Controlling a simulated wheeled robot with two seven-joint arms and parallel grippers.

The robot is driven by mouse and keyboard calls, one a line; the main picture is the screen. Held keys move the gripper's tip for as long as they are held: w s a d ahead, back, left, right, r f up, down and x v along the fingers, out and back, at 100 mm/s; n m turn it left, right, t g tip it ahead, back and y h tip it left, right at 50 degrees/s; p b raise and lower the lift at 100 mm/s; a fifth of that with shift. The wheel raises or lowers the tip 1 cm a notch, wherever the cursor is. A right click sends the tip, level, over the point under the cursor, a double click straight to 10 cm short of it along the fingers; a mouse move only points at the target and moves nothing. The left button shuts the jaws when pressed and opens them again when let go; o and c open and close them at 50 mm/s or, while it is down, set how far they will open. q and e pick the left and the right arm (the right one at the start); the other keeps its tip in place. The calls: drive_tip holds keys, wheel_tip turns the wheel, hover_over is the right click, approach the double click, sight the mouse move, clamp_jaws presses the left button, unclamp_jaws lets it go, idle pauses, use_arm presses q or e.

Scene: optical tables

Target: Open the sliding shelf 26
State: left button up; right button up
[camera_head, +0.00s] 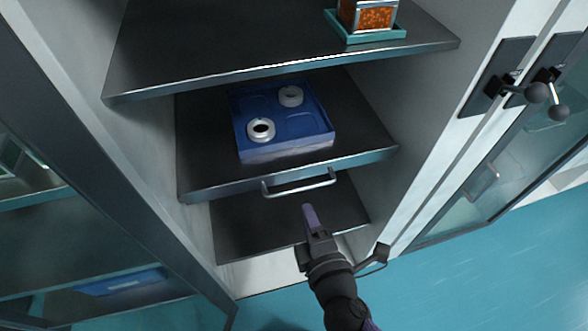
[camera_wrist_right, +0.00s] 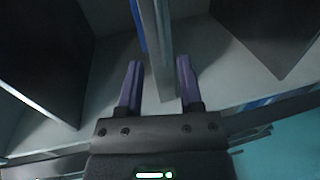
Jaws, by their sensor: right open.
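The sliding shelf (camera_head: 365,155) is a dark board with a metal front edge and a bar handle (camera_head: 300,188). It is the middle of three visible cabinet levels. My right gripper (camera_head: 308,212) is in front of and just below the handle in the head view, apart from it in the picture. In the right wrist view my right gripper (camera_wrist_right: 159,68) is open, and a grey bar-like edge (camera_wrist_right: 155,40) runs between its two purple fingers. I cannot tell whether this is the handle or the shelf front, or whether it is touched. My left gripper is not in view.
A blue tray (camera_head: 285,150) with two white rings stands on the sliding shelf. A teal tray (camera_head: 375,38) with an orange-filled container is on the shelf above. A lower shelf (camera_head: 245,235) is bare. Glass doors (camera_head: 480,180) stand open at both sides; the floor is teal.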

sight(297, 188)
drive_tip(key=b+x, duration=0.1)
drive_tip(key=x, duration=0.7)
drive_tip(key=shift+w+f, duration=0.1)
drive_tip(key=shift+w, duration=0.1)
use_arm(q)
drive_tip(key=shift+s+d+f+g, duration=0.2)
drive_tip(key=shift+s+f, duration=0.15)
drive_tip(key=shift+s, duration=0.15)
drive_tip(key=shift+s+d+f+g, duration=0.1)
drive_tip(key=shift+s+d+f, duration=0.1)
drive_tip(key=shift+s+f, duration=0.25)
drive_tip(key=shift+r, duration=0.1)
use_arm(e)
clamp_jaws()
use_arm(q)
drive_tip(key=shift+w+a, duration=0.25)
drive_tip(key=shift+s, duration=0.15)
